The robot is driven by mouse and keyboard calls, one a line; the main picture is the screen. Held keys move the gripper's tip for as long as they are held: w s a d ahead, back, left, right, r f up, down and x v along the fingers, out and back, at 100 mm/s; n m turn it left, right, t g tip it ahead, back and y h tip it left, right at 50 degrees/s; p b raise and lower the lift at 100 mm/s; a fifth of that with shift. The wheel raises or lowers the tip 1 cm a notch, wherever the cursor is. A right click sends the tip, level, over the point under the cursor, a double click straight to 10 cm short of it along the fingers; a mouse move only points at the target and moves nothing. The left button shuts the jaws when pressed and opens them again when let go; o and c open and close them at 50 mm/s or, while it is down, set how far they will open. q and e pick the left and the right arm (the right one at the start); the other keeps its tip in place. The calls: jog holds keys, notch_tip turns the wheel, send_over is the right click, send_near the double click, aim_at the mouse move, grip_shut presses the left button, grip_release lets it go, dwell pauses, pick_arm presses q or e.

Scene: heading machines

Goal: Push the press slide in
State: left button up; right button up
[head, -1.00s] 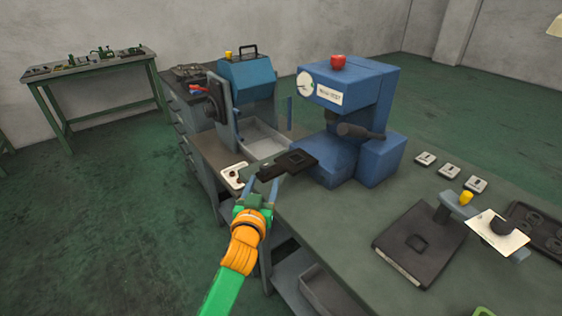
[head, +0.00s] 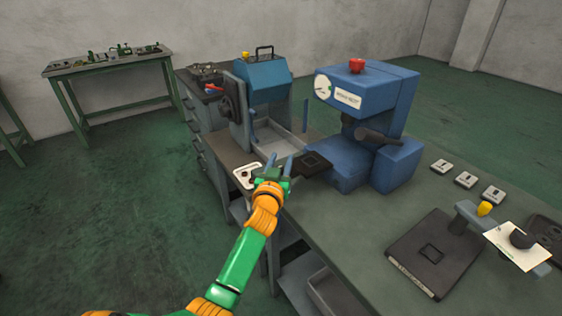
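The blue press (head: 372,100) stands on the bench, with a red knob on top and a round dial on its front. Its press slide (head: 313,163), a dark flat plate with a square recess, sticks out of the press on the left side. My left gripper (head: 279,163) is at the slide's outer left end, with its two fingers apart. The gripper covers the outer end of the slide, and I cannot tell whether it touches. My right gripper is not in view.
A blue and grey machine (head: 266,82) with an open tray (head: 286,146) stands behind the slide. A white plate (head: 246,176) lies left of my gripper. A dark block fixture (head: 433,253) and small labelled pieces (head: 466,180) lie to the right. The front bench middle is clear.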

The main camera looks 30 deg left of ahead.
pick_arm(q)
grip_shut()
jog(key=shift+f, duration=0.1)
dwell(1.1)
